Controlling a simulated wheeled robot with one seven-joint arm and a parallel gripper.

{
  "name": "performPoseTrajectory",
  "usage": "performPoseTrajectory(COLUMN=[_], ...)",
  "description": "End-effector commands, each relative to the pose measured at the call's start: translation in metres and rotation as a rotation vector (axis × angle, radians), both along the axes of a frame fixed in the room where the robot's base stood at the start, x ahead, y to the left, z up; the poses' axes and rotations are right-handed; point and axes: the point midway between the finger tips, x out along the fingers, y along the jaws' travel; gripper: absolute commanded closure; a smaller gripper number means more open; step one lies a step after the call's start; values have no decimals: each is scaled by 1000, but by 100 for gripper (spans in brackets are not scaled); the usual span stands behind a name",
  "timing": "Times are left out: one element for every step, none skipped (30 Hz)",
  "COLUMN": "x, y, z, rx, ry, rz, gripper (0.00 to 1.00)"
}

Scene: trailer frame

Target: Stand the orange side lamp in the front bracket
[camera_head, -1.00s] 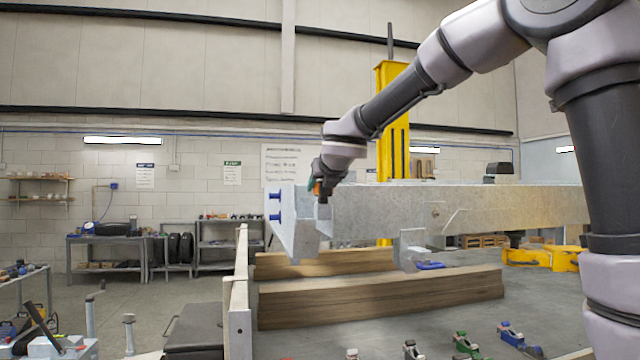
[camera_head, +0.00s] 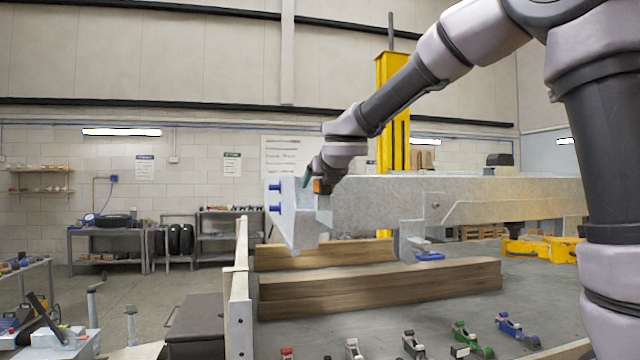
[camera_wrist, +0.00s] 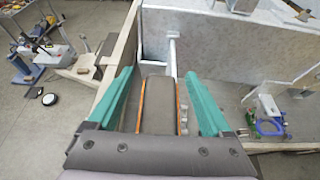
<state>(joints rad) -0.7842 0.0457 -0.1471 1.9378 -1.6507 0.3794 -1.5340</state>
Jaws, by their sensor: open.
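In the head view an orange side lamp (camera_head: 322,187) shows at the front end of the grey trailer frame, just above a pale bracket (camera_head: 324,214). The lamp looks upright; its lower end and seat are too small to judge. My gripper (camera_head: 312,181) is at the lamp, partly hiding it. In the wrist view the lamp (camera_wrist: 157,108) shows as a dark block with orange edges between the two teal fingers of my gripper (camera_wrist: 160,74). The fingers are spread, with gaps visible on both sides of the lamp.
The trailer beam (camera_head: 380,202) runs right from the lamp. A second bracket (camera_head: 412,238) with a blue clamp (camera_head: 430,256) hangs lower on its side. Timber beams (camera_head: 380,288) lie below. Several coloured tools (camera_head: 465,340) stand along the front.

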Motion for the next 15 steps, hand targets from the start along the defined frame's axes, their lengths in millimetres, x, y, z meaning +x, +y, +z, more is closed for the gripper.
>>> performPoseTrajectory(x=[-4, -7, -12, -16, -21, -28, -34, -40, -47, -53, -58, -65, -70, -74, -79], y=[-1, -2, -3, -4, -6, -9, -10, -11, -14, -16, -17, -19, -20, -21, -23], z=[3, 4, 7, 9, 10, 14, 17, 19, 22, 25, 27, 29, 31, 33, 35], rx=[2, 2, 2, 4, 2, 4, 4, 4, 3, 4, 4, 4, 3, 2, 4], ry=[-2, -2, -3, -3, -2, -3, -3, -3, -2, -3, -3, -3, -2, -3, -3], rz=[1, 1, 1, 1, 1, 1, 1, 1, 1, 0, 1, 1, 0, 1, 1], gripper=[17, 17, 17, 17, 17, 17, 17, 17, 17, 17, 17, 17, 17, 17, 17])
